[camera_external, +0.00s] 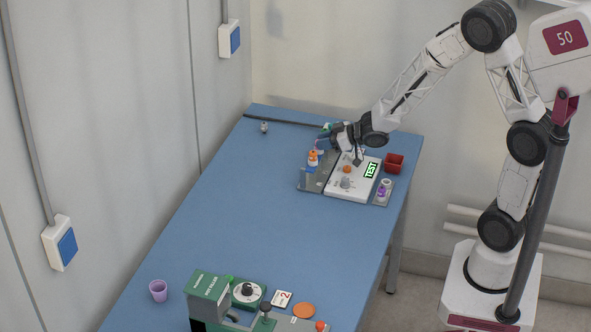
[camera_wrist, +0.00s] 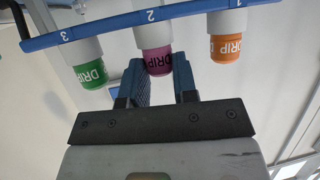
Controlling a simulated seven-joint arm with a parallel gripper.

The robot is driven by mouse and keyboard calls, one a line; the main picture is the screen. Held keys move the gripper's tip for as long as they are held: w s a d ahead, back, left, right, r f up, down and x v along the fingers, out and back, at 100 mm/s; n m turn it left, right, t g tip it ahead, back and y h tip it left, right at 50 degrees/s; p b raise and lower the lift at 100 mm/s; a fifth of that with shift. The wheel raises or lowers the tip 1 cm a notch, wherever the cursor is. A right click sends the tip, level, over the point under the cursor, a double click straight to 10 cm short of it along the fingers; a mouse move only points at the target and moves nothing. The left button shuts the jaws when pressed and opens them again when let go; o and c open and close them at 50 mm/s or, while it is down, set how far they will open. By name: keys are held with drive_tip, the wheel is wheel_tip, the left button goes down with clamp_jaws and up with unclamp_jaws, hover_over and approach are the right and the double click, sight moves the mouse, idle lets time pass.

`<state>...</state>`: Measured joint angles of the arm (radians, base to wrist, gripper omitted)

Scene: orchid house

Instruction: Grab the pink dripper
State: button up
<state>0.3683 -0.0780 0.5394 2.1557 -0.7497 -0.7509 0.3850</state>
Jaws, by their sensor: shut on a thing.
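The pink dripper (camera_wrist: 157,62) is in the middle of the wrist view, magenta with "DRIP" lettering and a white part, at the place marked 2 on the blue rack (camera_wrist: 105,27). My gripper (camera_wrist: 160,72) has its blue fingers on both sides of the pink dripper and is shut on it. The dripper is in line with its neighbours, a green dripper (camera_wrist: 91,74) at 3 and an orange dripper (camera_wrist: 226,48) at 1. In the external view my gripper (camera_external: 328,139) is at the table's far end, and hides the pink dripper.
A white panel with a "TEST" display (camera_external: 371,170) lies beside my gripper, with a dark red box (camera_external: 394,163) to its right. A purple cup (camera_external: 158,290) and a green machine (camera_external: 209,293) stand at the near end. The middle of the blue table (camera_external: 250,215) is clear.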

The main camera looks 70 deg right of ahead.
drive_tip(key=shift+r, duration=0.1)
drive_tip(key=shift+r, duration=0.45)
drive_tip(key=s+a+r, duration=0.2)
drive_tip(key=s, duration=0.5)
drive_tip(key=s+a+r, duration=0.1)
drive_tip(key=s+r, duration=0.1)
drive_tip(key=s, duration=0.6)
drive_tip(key=shift+s+a, duration=0.25)
drive_tip(key=shift+a, duration=0.1)
idle(0.3)
